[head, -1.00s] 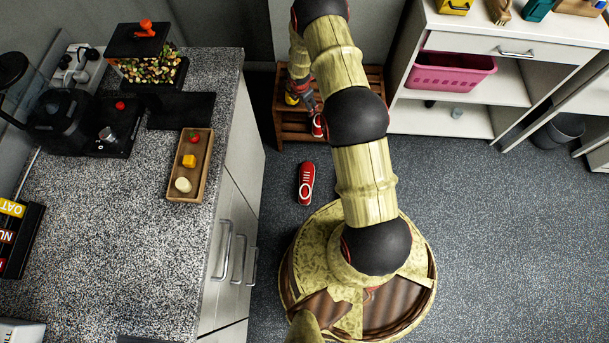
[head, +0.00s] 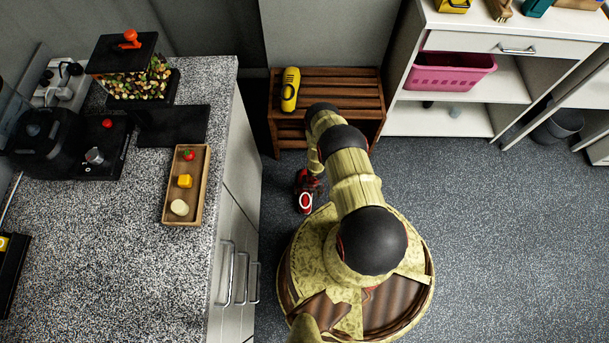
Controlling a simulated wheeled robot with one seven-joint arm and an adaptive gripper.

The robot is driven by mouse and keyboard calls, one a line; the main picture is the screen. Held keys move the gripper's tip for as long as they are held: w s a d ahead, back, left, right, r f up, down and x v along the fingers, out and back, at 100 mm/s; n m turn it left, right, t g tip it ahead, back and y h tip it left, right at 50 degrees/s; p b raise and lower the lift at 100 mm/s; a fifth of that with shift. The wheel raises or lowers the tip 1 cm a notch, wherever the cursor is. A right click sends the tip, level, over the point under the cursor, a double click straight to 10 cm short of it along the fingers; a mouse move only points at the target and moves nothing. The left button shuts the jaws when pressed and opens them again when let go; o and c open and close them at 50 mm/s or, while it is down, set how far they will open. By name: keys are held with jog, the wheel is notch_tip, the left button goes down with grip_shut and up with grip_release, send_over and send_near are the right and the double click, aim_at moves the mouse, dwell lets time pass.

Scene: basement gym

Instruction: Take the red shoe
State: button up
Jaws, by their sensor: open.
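The red shoe (head: 305,203) lies on the grey floor between the counter and my base. Its white-ringed near end shows, while its far part is covered by my gripper (head: 308,182). My gripper is dark and small in the head view, pointing down over the far part of the shoe. It is open. I cannot tell whether its fingers touch the shoe or are around it.
A slatted wooden bench (head: 345,88) stands against the wall, with a yellow tool (head: 290,89) on it. The speckled counter (head: 130,260) is close on the left. White shelves (head: 440,118) hold a pink basket (head: 452,71). Floor to the right is clear.

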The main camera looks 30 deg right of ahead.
jog(key=shift+a+f+b, duration=0.15)
jog(key=shift+f+b, duration=1.15)
jog(key=shift+f, duration=0.65)
jog(key=shift+a+f+b, duration=0.15)
jog(key=shift+f+b, duration=1.1)
jog(key=shift+f, duration=0.65)
jog(key=shift+c, duration=1.1)
jog(key=c, duration=1.3)
